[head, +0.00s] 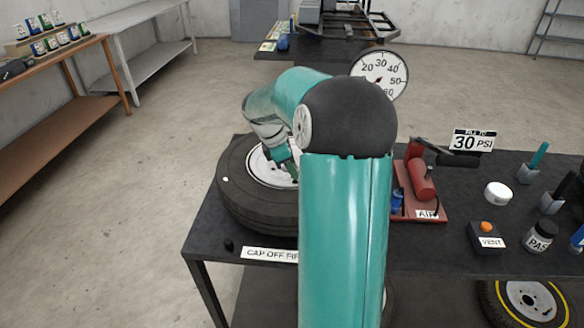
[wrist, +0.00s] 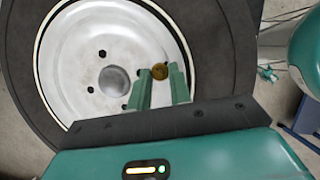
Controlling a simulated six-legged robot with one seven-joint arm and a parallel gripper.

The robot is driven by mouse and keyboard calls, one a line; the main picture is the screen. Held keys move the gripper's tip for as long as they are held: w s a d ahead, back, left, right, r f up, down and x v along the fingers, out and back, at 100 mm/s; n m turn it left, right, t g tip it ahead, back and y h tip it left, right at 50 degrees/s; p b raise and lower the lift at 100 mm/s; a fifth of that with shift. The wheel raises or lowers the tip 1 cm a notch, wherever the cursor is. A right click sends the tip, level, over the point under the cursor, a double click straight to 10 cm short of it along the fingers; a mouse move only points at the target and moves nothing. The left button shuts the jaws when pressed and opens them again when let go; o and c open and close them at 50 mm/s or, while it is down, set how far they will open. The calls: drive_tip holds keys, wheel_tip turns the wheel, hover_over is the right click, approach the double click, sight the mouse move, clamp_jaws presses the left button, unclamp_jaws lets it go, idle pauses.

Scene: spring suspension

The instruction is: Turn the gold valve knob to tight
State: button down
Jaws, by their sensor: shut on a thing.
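The gold valve knob (wrist: 160,71) is a small round brass piece near the rim's edge in the wrist view. My gripper (wrist: 161,74) has its two green fingers on either side of it, shut on it. In the head view my gripper (head: 285,160) is over the white wheel of the tire, mostly hidden by my arm. The knob cannot be seen in the head view. The black tire (head: 240,205) with its white rim (wrist: 85,60) lies flat on the dark table.
A red air pump (head: 421,182) stands right of the tire, with a round gauge (head: 379,75) behind and a "30 PSI" sign (head: 472,141). A vent box (head: 486,238), a white lid (head: 498,193) and a paste jar (head: 540,236) are farther right. A small black cap (head: 229,244) lies at the table's front left.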

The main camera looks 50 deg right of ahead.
drive_tip(key=m, duration=0.2)
drive_tip(key=m+g+y, duration=0.1)
drive_tip(key=m, duration=0.3)
drive_tip(key=shift+w+d+y, duration=0.15)
drive_tip(key=shift+w+y, duration=0.1)
drive_tip(key=shift+y, duration=0.15)
drive_tip(key=m, duration=0.2)
drive_tip(key=m+y, duration=0.1)
drive_tip(key=m, duration=0.1)
drive_tip(key=m+y, duration=0.1)
drive_tip(key=shift+d+m+g, duration=0.25)
drive_tip(key=shift+m+g, duration=0.15)
drive_tip(key=c, duration=1.3)
unclamp_jaws()
drive_tip(key=shift+d+v, duration=0.1)
drive_tip(key=shift+v, duration=3.35)
drive_tip(key=shift+d+v, duration=0.15)
drive_tip(key=shift+v, duration=3.3)
